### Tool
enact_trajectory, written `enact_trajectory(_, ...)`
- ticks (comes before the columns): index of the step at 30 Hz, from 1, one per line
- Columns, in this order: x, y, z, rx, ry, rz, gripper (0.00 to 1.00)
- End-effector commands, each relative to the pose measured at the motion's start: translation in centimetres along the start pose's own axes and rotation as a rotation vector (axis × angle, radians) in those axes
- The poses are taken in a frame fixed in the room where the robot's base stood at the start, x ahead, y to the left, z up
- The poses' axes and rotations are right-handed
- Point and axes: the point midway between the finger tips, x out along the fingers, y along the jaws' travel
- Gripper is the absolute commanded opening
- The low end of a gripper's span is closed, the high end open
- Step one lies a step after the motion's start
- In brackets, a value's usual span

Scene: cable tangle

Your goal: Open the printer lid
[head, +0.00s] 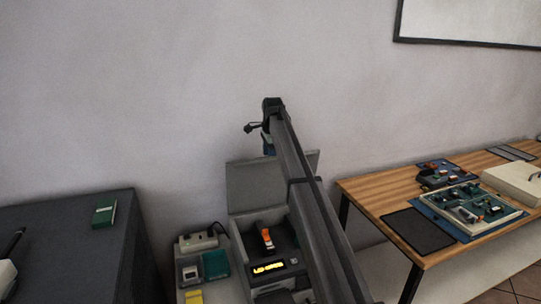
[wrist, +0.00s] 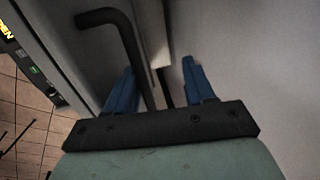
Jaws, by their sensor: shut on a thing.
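The grey printer (head: 292,263) stands low at the centre of the head view, with a lit yellow display (head: 268,268) that seems to read LID OPEN. Its pale lid (head: 255,185) stands raised and nearly upright at the back, baring the dark inside. My gripper (head: 268,145) is at the lid's upper edge, with a blue finger showing. In the wrist view, my gripper (wrist: 162,75) has its blue fingers either side of a black bent bar (wrist: 130,45), which seems to be the lid's handle. The grip contact itself is hard to see.
An orange and white piece (head: 267,238) is inside the printer. A power box (head: 196,243) and a green block (head: 215,264) stand to its left. A dark cabinet (head: 60,255) is at far left. A wooden table (head: 365,190) with trays and parts is at right.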

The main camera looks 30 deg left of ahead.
Motion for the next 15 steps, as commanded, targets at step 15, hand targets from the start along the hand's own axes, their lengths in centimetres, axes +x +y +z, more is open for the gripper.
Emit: enact_trajectory(15, -0.06, -0.18, -0.03, 0.0, 0.003, -0.015, 0.38)
